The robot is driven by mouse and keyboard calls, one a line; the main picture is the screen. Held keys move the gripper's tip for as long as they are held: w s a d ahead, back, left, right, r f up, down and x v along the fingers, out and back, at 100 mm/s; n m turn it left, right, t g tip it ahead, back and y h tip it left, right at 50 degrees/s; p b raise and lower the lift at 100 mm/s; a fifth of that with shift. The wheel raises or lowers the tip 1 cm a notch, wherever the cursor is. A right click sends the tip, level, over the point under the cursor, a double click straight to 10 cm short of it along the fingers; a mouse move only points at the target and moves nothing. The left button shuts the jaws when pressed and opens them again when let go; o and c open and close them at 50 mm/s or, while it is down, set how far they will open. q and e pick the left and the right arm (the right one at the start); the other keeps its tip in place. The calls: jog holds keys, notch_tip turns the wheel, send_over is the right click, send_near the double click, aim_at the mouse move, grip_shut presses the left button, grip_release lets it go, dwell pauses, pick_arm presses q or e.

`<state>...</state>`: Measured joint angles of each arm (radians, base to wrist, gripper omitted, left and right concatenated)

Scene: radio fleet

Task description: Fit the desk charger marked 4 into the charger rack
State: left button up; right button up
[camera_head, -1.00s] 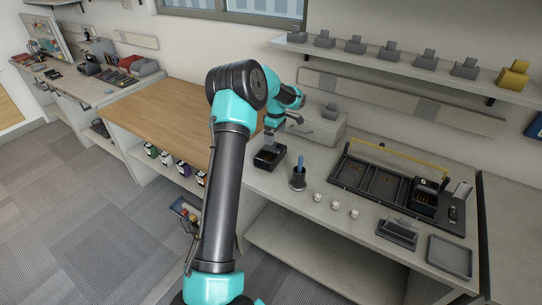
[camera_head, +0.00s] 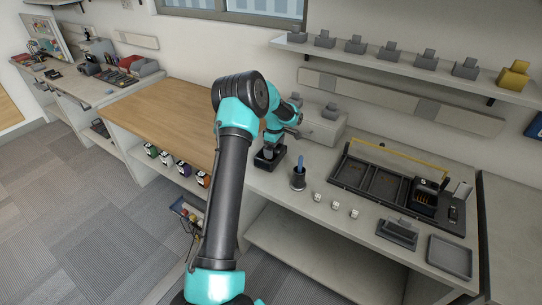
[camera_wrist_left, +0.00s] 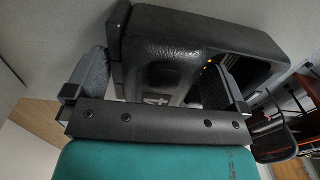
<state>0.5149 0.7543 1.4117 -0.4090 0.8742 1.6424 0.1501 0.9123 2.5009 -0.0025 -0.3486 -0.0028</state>
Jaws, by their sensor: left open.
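The black desk charger (camera_head: 265,164) sits on the bench to the left of the charger rack, partly hidden by my left gripper (camera_head: 271,149). In the left wrist view the charger (camera_wrist_left: 180,45) fills the middle, with a pale 4 partly visible on its label. My left gripper (camera_wrist_left: 160,82) is open, with one finger on each side of a part of the charger; I cannot tell if they touch it. The dark charger rack (camera_head: 383,184) lies on the bench to the right. One charger (camera_head: 425,194) stands in its right end; other bays look empty. My right gripper is not in view.
A dark cup with a blue-handled tool (camera_head: 299,180) stands between charger and rack. Several small white blocks (camera_head: 334,205) lie in front. A grey box (camera_head: 322,126) stands behind. A yellow bar (camera_head: 400,158) runs along the rack's back. A grey tray (camera_head: 450,257) is at front right.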

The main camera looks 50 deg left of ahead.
pick_arm(q)
jog(key=shift+f, duration=0.3)
jog(key=shift+c, duration=0.2)
jog(key=c, duration=1)
jog(key=shift+o, duration=0.2)
jog(key=shift+r, duration=0.15)
notch_tip(320, 180, up, 10)
jog(key=shift+f, duration=0.1)
